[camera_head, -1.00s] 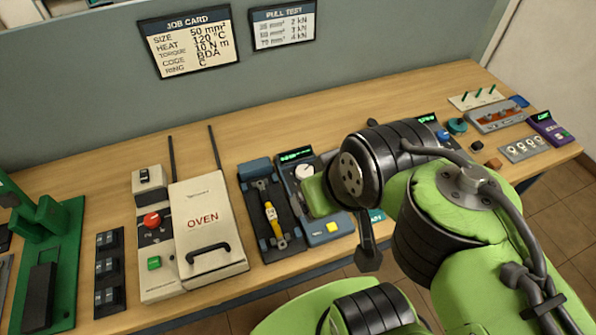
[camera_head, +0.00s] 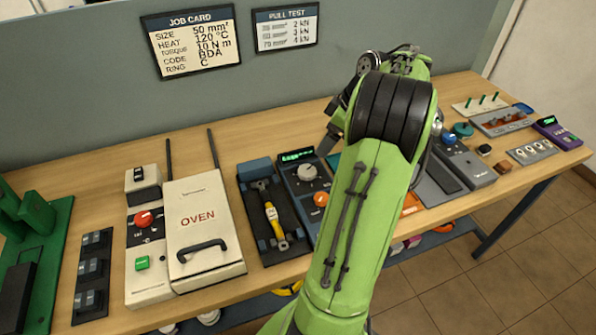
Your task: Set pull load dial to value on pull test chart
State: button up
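The pull test chart (camera_head: 287,28) hangs on the grey partition, with rows ending in 2, 3 and 4 kN; its left column is small and blurred. The job card (camera_head: 191,40) beside it reads size 50 mm². A dark panel with a lit green display (camera_head: 296,155) carries a pale round dial (camera_head: 307,172) and an orange button (camera_head: 321,199); the display text is unreadable. Left of it, a dark bed holds a yellow piece (camera_head: 271,216). My gripper (camera_head: 334,122) is raised to the right of the dial, apart from it, partly hidden by my wrist; its opening is unclear.
The oven (camera_head: 204,224) with a black handle stands left of the bed. My green forearm covers the bench right of the dial. Further right are a dark device (camera_head: 467,166), a switch panel (camera_head: 531,152) and a purple unit (camera_head: 560,133). The bench behind the dial is clear.

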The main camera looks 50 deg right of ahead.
aim_at(307, 170)
jog(key=b+x, duration=0.4)
jog(key=x, duration=0.9)
jog(key=shift+f, duration=0.3)
jog(key=shift+c, duration=0.4)
jog(key=c, duration=1)
